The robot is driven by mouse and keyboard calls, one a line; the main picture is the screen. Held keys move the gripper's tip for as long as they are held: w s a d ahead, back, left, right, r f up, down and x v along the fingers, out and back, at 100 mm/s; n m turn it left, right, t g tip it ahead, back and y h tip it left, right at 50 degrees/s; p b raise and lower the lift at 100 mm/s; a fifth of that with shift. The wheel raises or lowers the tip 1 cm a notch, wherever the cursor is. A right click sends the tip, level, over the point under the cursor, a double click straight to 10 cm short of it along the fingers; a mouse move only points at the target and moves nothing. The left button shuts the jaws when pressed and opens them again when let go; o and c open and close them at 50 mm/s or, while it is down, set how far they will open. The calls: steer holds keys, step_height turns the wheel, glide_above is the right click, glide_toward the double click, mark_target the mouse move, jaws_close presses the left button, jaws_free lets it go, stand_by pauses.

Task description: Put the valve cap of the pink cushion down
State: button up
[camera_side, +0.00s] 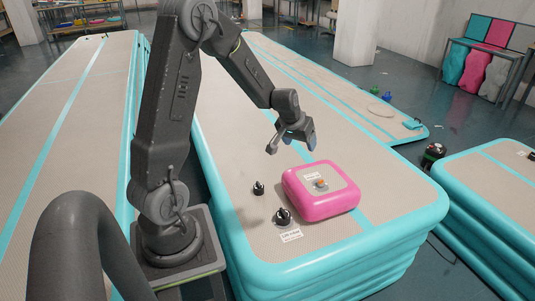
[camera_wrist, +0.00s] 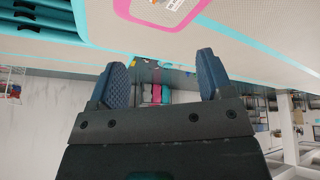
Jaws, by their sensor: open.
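The pink cushion (camera_side: 318,207) lies on the beige top of a turquoise-sided inflatable track (camera_side: 235,165). A small orange valve part (camera_side: 320,183) shows on its pale top panel. Two dark cap-like pieces stand on the track left of the cushion: a smaller one (camera_side: 259,188) and a larger one (camera_side: 282,215). I cannot tell which, if either, is the cushion's valve cap. My gripper (camera_side: 291,146) is open and empty, above and behind the cushion. In the wrist view its fingers (camera_wrist: 165,65) are apart, and part of the cushion (camera_wrist: 191,12) shows at the top edge.
A white label (camera_side: 289,234) lies in front of the larger dark piece. Another track (camera_side: 70,120) lies to the left and one (camera_side: 490,195) to the right. A dark round device (camera_side: 433,155) sits on the floor. The track behind the cushion is clear.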

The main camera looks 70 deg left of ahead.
steer(key=s+d+r+m+t+h, duration=0.1)
steer(key=s+d+r+m, duration=0.45)
steer(key=d+r, duration=0.85)
steer(key=s+d+m, duration=0.1)
steer(key=s+d, duration=0.3)
steer(key=s, duration=0.3)
steer(key=s+d+r+h, duration=0.1)
steer(key=s+d, duration=0.4)
steer(key=s, duration=0.2)
steer(key=shift+s+d+r+m, duration=0.15)
steer(key=shift+d+r+m, duration=0.1)
steer(key=shift+r+m, duration=0.1)
